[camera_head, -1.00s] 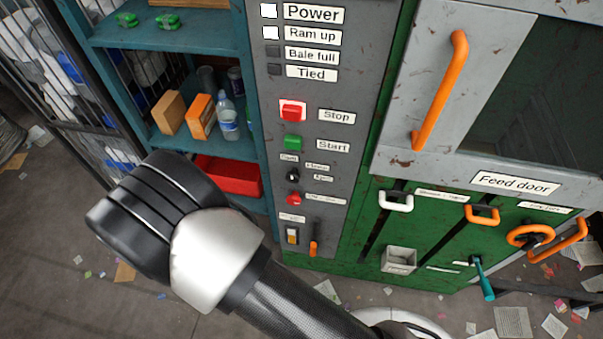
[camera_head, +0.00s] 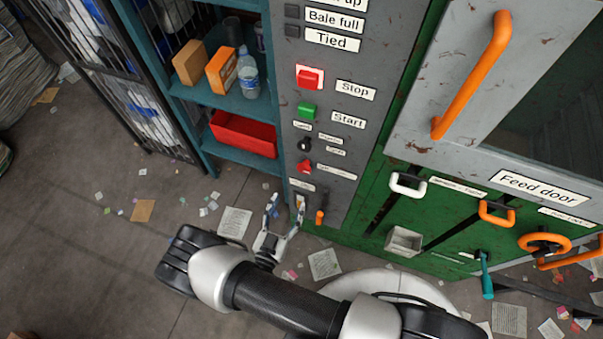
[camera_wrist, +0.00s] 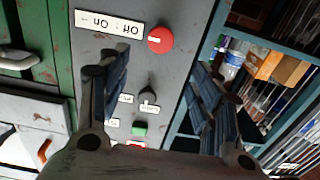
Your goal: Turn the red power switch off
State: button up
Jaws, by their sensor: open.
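The red power switch (camera_head: 304,166) is a small round knob low on the grey control panel, with a white label beside it. In the wrist view, which is upside down, the red knob (camera_wrist: 160,40) shows a pale mark and an "Off : On" label (camera_wrist: 110,24). My gripper (camera_head: 287,212) is open and empty, in front of the panel and below the knob in the head view. In the wrist view its two fingers (camera_wrist: 155,78) stand apart, with the knob beyond the gap between them. I see no contact with the knob.
Above the knob are a black selector (camera_head: 304,144), a green Start button (camera_head: 307,111) and a red Stop button (camera_head: 309,78). Below are a small rocker (camera_head: 300,201) and an orange lever (camera_head: 320,217). A teal shelf with a red bin (camera_head: 243,135) stands left.

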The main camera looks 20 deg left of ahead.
aim_at(303, 170)
jog(key=w, duration=0.8)
jog(key=w+d+b, duration=0.1)
jog(key=w, duration=0.3)
jog(key=shift+s, duration=0.1)
jog(key=c, duration=1.1)
jog(key=shift+o, duration=0.2)
